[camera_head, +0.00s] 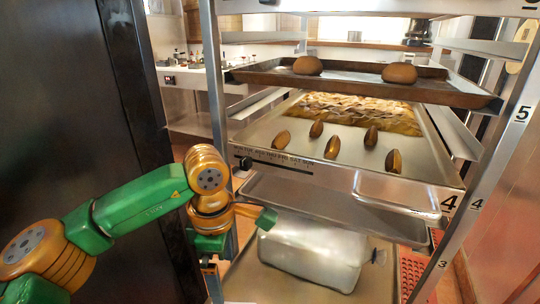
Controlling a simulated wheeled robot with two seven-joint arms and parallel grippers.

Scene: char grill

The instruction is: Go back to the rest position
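My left arm comes in from the lower left, green with orange joints. Its gripper end (262,217) is at the left front edge of a metal rack (216,95), just below the tray level marked 4. The fingers are small and partly hidden by the wrist, so I cannot tell whether they are open or what they touch. My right gripper is out of view.
The rack's upper tray (255,74) carries two round buns. The tray below (260,145) holds several brown oval pieces and a lattice-topped slab. Lower trays (335,205) sit above a clear wrapped block (315,250). A dark panel (60,90) stands at left; a counter (190,75) lies behind.

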